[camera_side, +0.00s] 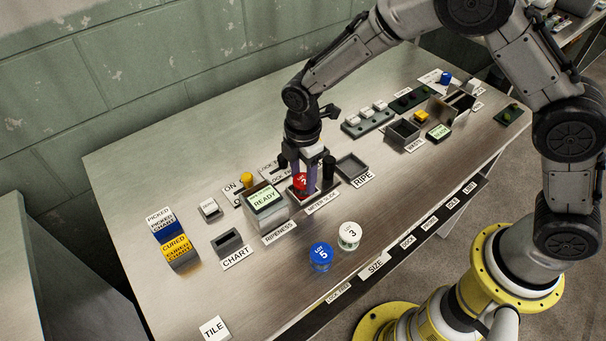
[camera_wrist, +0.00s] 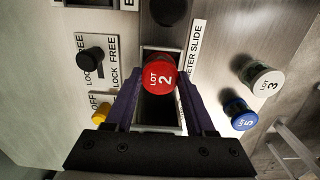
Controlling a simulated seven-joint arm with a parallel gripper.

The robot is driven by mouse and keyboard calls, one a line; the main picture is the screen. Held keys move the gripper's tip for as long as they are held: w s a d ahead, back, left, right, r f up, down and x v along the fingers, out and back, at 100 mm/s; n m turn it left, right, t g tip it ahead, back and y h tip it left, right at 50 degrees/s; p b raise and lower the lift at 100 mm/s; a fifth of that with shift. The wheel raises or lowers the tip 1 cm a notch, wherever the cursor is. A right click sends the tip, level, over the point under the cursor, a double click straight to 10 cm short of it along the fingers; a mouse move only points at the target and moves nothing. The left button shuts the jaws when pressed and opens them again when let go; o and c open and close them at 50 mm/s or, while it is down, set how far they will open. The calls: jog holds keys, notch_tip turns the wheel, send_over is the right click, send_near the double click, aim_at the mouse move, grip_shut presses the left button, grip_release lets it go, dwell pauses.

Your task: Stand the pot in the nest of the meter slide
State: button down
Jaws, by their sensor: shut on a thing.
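A red pot marked LOT 2 (camera_side: 299,183) is between the purple fingers of my gripper (camera_side: 304,181), upright as far as I can tell. In the wrist view my gripper (camera_wrist: 160,88) is shut on the red pot (camera_wrist: 158,78), one finger on each side. The meter slide (camera_side: 291,193) is the narrow grey-walled tray beside the METER SLIDE label. In the wrist view the pot overlaps the slide's opening, and part of its dark interior and rim (camera_wrist: 162,129) shows below. The pot's base is hidden, so I cannot tell whether it touches the nest floor.
A blue LOT 5 pot (camera_side: 321,257) and a white-topped LOT 3 pot (camera_side: 349,236) stand in front of the slide. A black post (camera_side: 329,168) rises close beside my gripper. The ripeness meter (camera_side: 265,203), reading READY, is left; the RIPE tray (camera_side: 351,167) is right.

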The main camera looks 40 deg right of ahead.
aim_at(303, 180)
jog(key=shift+f, duration=0.15)
jog(key=shift+c, duration=1.2)
grip_release()
notch_tip(303, 180, up, 12)
jog(key=shift+r, duration=0.2)
